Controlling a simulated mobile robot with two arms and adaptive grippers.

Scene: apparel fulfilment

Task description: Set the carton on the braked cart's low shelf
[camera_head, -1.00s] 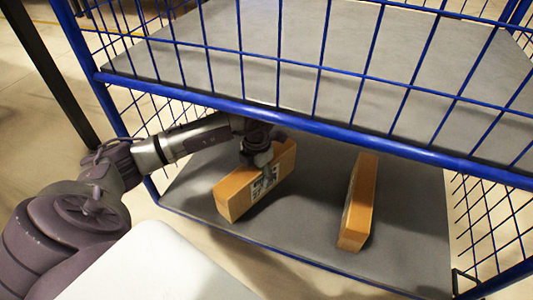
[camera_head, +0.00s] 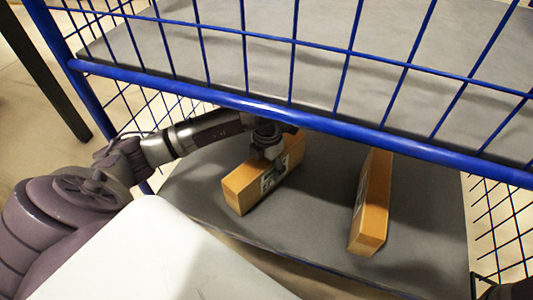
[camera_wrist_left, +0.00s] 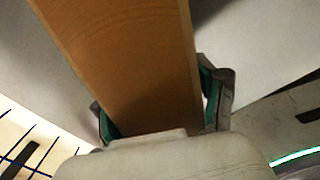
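A brown carton (camera_head: 238,192) with a white label is on or just above the grey low shelf (camera_head: 320,190) of the blue wire cart, lying at a slant. My left gripper (camera_head: 268,150) reaches under the upper shelf onto this carton. In the left wrist view, the fingers (camera_wrist_left: 160,112) lie along both sides of the carton (camera_wrist_left: 125,55) and appear closed on it. I cannot tell whether its underside touches the shelf. A dark part at the bottom right corner looks like my right gripper (camera_head: 490,286); its fingers are not clear.
A second brown carton (camera_head: 371,205) stands on the low shelf to the right, with a gap between the two. The upper shelf's blue front rail (camera_head: 290,118) crosses just above my left gripper. Mesh sides (camera_head: 500,215) bound the shelf. Bare shelf lies between the cartons.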

